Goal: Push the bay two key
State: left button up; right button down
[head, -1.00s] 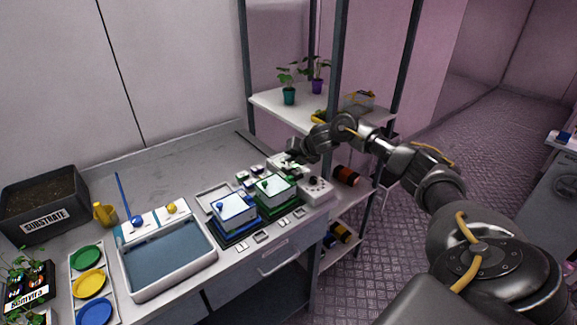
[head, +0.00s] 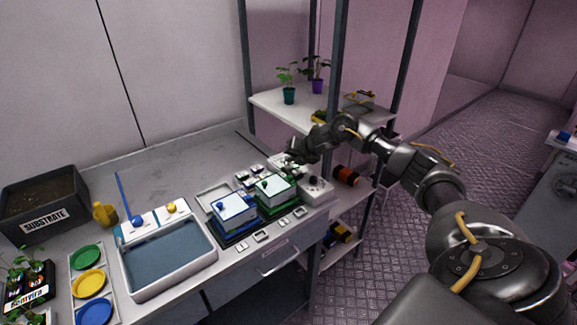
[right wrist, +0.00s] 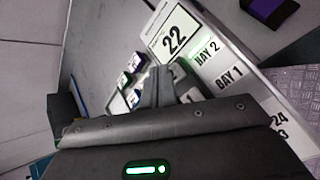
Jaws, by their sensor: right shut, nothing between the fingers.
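The white control panel (right wrist: 222,75) shows in the right wrist view with a display reading "22" (right wrist: 173,39). Its "BAY 2" label (right wrist: 207,50) has a green glow beside it, and a "BAY 1" label (right wrist: 229,78) sits below. My right gripper (right wrist: 160,75) is shut and empty, its fingertips close to the panel's display side; I cannot tell whether they touch a key. The fingers hide part of the panel. In the head view my right gripper (head: 293,154) is over the back right of the bench, hiding part of the panel (head: 279,160). My left gripper is not in view.
A blue-based box (head: 234,209) and a green-based box (head: 276,191) stand in front of the gripper. A white unit with a dark knob (head: 318,190) is to the right. A shelf rack (head: 338,80) stands close behind. The bench's back left is mostly clear.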

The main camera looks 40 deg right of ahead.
jog(key=shift+f, duration=0.4)
jog(key=shift+f+b, duration=0.2)
jog(key=shift+b, duration=0.1)
jog(key=shift+r, duration=0.1)
jog(key=shift+r+p, duration=0.6)
jog(key=shift+r, duration=0.1)
notch_tip(320, 180, up, 6)
jog(key=p, duration=0.5)
dwell(0.5)
